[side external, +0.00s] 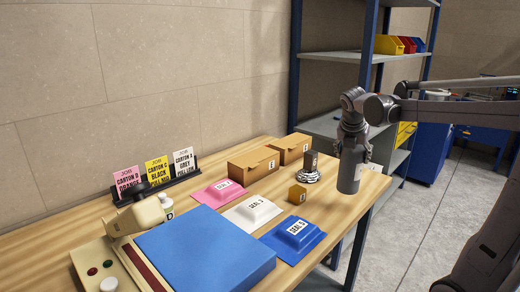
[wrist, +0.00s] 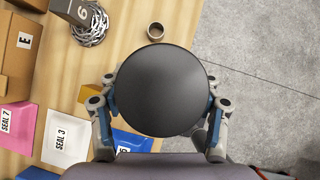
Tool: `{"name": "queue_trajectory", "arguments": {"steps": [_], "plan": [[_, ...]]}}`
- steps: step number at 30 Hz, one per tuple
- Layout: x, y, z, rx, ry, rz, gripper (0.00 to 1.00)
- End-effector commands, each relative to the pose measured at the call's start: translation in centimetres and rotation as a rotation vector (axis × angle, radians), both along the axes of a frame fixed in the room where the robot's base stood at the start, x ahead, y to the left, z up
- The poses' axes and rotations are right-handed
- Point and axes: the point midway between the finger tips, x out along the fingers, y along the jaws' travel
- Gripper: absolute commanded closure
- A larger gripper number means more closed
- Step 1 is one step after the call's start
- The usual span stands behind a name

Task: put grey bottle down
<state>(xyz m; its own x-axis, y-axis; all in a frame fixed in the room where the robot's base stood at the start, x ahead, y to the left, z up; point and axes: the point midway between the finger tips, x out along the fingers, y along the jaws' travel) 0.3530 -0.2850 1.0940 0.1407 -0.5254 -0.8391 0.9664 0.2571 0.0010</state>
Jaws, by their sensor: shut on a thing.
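The grey bottle (side external: 350,172) is a dark grey cylinder, upright in the side view, near the table's right edge. My gripper (side external: 353,130) is shut around its upper part from above. In the wrist view the bottle's round dark top (wrist: 157,90) fills the space between my two fingers and straddles the table edge in the picture. The bottle hides what lies under it. I cannot tell whether its base touches the table.
The wooden table (side external: 325,215) holds a yellow-brown block (side external: 297,193), a grey block on a metal coil (side external: 308,172), cartons (side external: 253,163), and pink (side external: 219,191), white (side external: 251,212) and blue (side external: 293,238) seal pads. A small metal ring (wrist: 155,31) lies near the bottle. Floor (wrist: 265,60) lies beyond the edge.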

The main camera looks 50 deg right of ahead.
Motion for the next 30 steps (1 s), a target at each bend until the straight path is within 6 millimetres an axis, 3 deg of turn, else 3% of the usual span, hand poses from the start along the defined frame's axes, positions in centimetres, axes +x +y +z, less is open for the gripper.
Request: {"name": "queue_trajectory", "arguments": {"steps": [4, 9, 22, 30], "plan": [[2.4, 1.0, -1.4, -0.002, 0.000, 0.003, 0.97], [3.5, 1.5, -2.2, -0.002, 0.001, 0.000, 0.97], [3.7, 1.6, -6.1, -0.001, 0.001, -0.001, 0.97], [3.7, 1.6, -6.4, -0.001, 0.001, -0.001, 0.97]]}}
